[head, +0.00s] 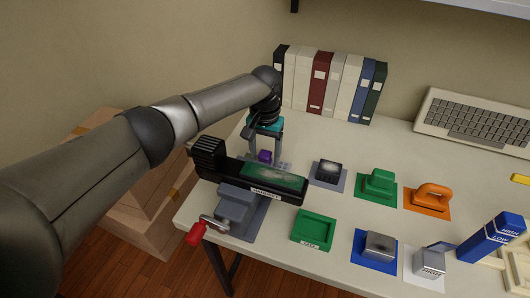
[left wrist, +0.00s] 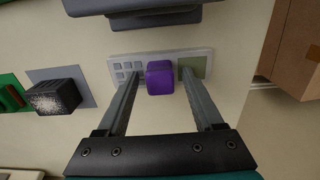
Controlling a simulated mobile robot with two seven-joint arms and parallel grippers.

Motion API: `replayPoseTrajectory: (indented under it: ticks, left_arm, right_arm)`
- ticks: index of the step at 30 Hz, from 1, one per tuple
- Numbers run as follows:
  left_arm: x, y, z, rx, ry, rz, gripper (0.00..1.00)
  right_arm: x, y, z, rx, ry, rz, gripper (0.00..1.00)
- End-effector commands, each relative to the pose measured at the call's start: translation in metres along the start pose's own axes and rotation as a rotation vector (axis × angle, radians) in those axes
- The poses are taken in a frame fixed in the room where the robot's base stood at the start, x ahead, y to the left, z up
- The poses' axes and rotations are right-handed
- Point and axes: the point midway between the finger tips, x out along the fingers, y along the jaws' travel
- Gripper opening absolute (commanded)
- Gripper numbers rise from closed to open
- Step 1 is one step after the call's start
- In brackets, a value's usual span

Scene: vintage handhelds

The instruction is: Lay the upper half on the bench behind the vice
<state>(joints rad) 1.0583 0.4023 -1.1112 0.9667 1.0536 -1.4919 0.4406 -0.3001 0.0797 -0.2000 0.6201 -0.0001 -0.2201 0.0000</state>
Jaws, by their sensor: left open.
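The upper half is a flat light grey shell (head: 284,162) with keypad squares and a greenish window, lying flat on the bench behind the vice. It also shows in the left wrist view (left wrist: 124,65). A purple block (head: 265,155) stands up from its middle. My left gripper (head: 266,146) is open above it, with one finger on each side of the purple block and a gap on both sides. The grey-blue vice (head: 238,205) with a red handle holds a black handset body (head: 228,168) with a green board in it. My right gripper is not in view.
A black block (head: 330,169) on a grey mat stands right of the shell. Green (head: 379,183) and orange (head: 433,196) pieces, a green tray (head: 297,236) and several other blocks stand farther right. Binders (head: 320,80) line the wall. Cardboard boxes (head: 140,190) stand left of the bench.

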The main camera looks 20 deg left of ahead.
Motion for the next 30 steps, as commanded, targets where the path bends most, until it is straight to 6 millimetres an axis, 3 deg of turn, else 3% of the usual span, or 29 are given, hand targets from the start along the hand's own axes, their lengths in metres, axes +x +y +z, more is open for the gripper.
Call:
replayPoseTrajectory:
  ticks: [8, 21, 30]
  left_arm:
    - [-0.012, -0.001, 0.0, -0.001, 0.001, 0.0, 0.69]
    - [-0.101, 0.0, -0.001, -0.001, 0.003, 0.0, 0.69]
    - [-0.123, -0.001, 0.0, -0.001, 0.0, 0.0, 0.69]
  right_arm:
    - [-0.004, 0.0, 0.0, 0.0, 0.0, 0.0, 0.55]
    - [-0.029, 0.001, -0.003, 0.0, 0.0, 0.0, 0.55]
    - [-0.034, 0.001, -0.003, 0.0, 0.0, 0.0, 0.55]
